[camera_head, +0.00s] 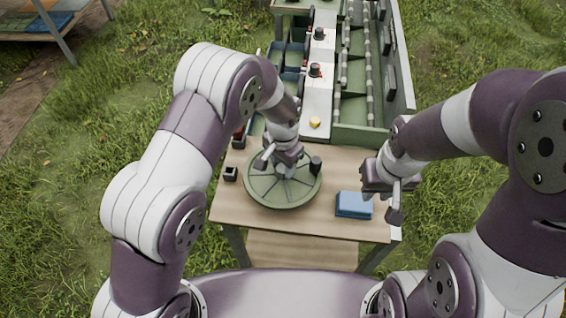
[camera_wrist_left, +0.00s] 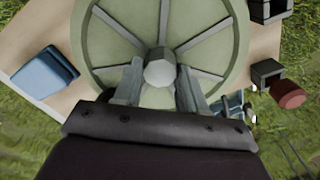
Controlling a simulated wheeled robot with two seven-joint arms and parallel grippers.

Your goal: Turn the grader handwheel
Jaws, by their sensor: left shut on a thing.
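The green spoked handwheel (camera_head: 262,195) lies flat on the wooden table and fills the upper middle of the left wrist view (camera_wrist_left: 100,50). A dark knob (camera_head: 316,164) stands at its right rim in the head view. My left gripper (camera_head: 280,160) is over the wheel's middle, pointing down. In the left wrist view its fingers (camera_wrist_left: 160,85) sit on both sides of the pale round hub (camera_wrist_left: 160,68), shut on it. My right gripper (camera_head: 388,200) hangs near the table's right edge, apart from the wheel; its finger gap is unclear.
The grader (camera_head: 360,135) with rollers and a panel with knobs (camera_head: 318,90) stands behind. Grass surrounds the table.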

